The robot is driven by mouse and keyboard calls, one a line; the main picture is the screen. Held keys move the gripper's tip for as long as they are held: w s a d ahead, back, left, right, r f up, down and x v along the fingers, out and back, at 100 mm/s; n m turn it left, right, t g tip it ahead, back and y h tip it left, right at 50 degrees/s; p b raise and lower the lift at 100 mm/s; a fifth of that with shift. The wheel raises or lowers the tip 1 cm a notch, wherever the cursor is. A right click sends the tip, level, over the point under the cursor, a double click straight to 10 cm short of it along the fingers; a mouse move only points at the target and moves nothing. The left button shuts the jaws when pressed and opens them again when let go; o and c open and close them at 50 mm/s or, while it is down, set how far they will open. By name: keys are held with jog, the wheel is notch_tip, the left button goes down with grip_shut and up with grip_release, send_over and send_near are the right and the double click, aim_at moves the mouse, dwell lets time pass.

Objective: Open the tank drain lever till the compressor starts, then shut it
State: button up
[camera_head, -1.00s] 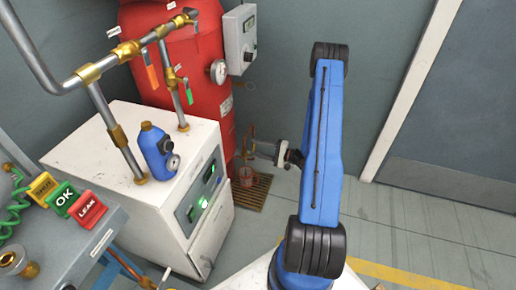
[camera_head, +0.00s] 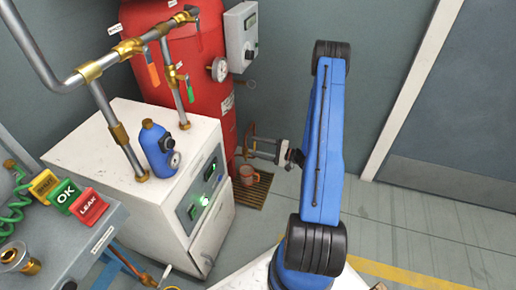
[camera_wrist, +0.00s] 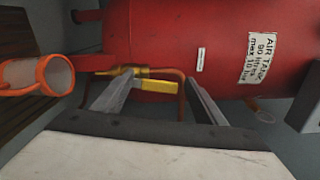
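The red air tank (camera_head: 180,80) stands against the wall; its lower side and label show in the wrist view (camera_wrist: 230,40). Under it, a brass drain valve (camera_wrist: 128,71) carries a yellow lever (camera_wrist: 157,86), with a copper pipe beside it. My gripper (camera_head: 257,148) is low beside the tank in the head view. In the wrist view my gripper (camera_wrist: 158,98) is open, its two grey fingers apart. The yellow lever lies between them, its left end close to the left finger; I cannot tell whether they touch. The lever is too small to make out in the head view.
An orange-rimmed mug (camera_head: 248,174) stands on a brown floor grate (camera_head: 255,191); it is at the left of the wrist view. A white cabinet (camera_head: 150,200) with green lights stands left. A grey control box (camera_head: 240,38) and pressure gauge (camera_head: 219,69) are above.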

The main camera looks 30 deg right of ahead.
jog(key=v, duration=1.7)
jog(key=shift+s+d, duration=0.15)
jog(key=shift+d, duration=0.05)
jog(key=s+a+r+n+g, duration=0.2)
jog(key=a+r+n+g, duration=0.9)
jog(key=a+r, duration=1.15)
jog(key=s+a+r+h, duration=0.3)
jog(key=s+r, duration=0.3)
jog(key=s+a+r+n+t+h, duration=0.1)
jog(key=s+a+r+h, duration=0.1)
jog(key=s+r+h, duration=0.2)
jog(key=s+a+r+h, duration=0.3)
jog(key=s+r+h, duration=0.1)
jog(key=s+r, duration=0.4)
jog(key=shift+s+a+t, duration=0.3)
jog(key=shift+s, duration=0.1)
